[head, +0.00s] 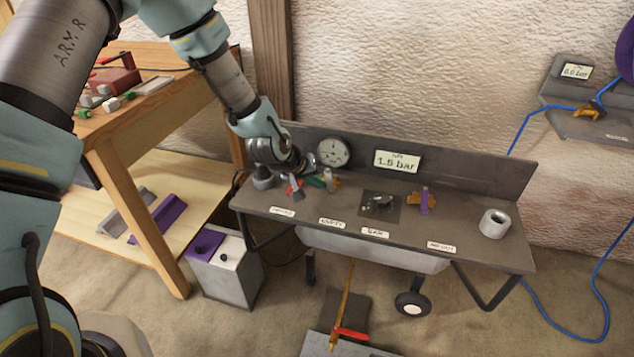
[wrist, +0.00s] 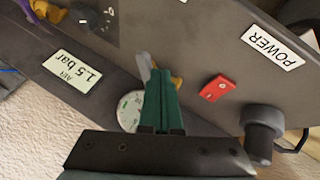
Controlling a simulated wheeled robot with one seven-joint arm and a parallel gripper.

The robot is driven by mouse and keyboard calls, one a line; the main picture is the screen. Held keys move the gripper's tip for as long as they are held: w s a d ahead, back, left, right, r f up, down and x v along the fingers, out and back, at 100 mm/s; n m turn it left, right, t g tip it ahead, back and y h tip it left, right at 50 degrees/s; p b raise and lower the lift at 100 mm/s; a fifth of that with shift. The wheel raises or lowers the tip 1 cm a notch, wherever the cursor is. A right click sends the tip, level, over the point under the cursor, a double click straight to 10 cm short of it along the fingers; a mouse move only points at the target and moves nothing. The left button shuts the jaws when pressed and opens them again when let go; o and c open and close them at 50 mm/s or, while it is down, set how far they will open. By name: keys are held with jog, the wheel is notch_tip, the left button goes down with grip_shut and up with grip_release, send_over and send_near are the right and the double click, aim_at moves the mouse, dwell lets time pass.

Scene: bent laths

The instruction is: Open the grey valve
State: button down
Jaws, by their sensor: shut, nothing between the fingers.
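The grey valve has a brass-yellow body and a flat grey handle. In the wrist view its grey handle (wrist: 145,67) shows just left of my fingertips, and part of the yellow body (wrist: 176,82) shows to their right. In the head view the valve (head: 333,181) stands on the bench below the round gauge. My gripper (head: 322,183) is at its left side, low over the bench. In the wrist view my gripper's green fingers (wrist: 160,72) are together and empty. They hide part of the valve. I cannot tell whether they touch the handle.
A red switch (wrist: 217,88) and a dark round knob (wrist: 262,130) are close by. The gauge (head: 333,152) and a 1.5 bar display (head: 397,162) are on the back panel. A purple-handled valve (head: 424,200) and a grey ring (head: 494,223) stand farther right.

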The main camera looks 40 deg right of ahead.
jog(key=shift+s+d+n+t, duration=0.15)
jog(key=shift+s+n+t, duration=0.15)
jog(key=shift+n, duration=0.1)
jog(key=shift+s+d+n+t+b, duration=0.55)
jog(key=shift+s+n+t, duration=0.15)
jog(key=shift+n, duration=0.5)
jog(key=n, duration=0.1)
jog(key=s+d+n+t+y+p, duration=0.1)
jog(key=n+t+p, duration=0.1)
jog(key=shift+s+d+r+n+y, duration=0.15)
jog(key=shift+d+r+n+y, duration=0.15)
jog(key=shift+d, duration=0.1)
jog(key=d+n+y+p, duration=0.1)
jog(key=p, duration=0.1)
jog(key=d+n+t+p, duration=0.1)
jog(key=n+p, duration=0.1)
jog(key=shift+s+n+t+y, duration=0.3)
jog(key=shift+y, duration=0.1)
jog(key=shift+d+f+p, duration=0.15)
jog(key=shift+d+p, duration=0.05)
jog(key=shift+p, duration=0.15)
jog(key=shift+d+f+p, duration=0.1)
jog(key=shift+d+p, duration=0.4)
jog(key=shift+d, duration=0.35)
jog(key=shift+w, duration=0.1)
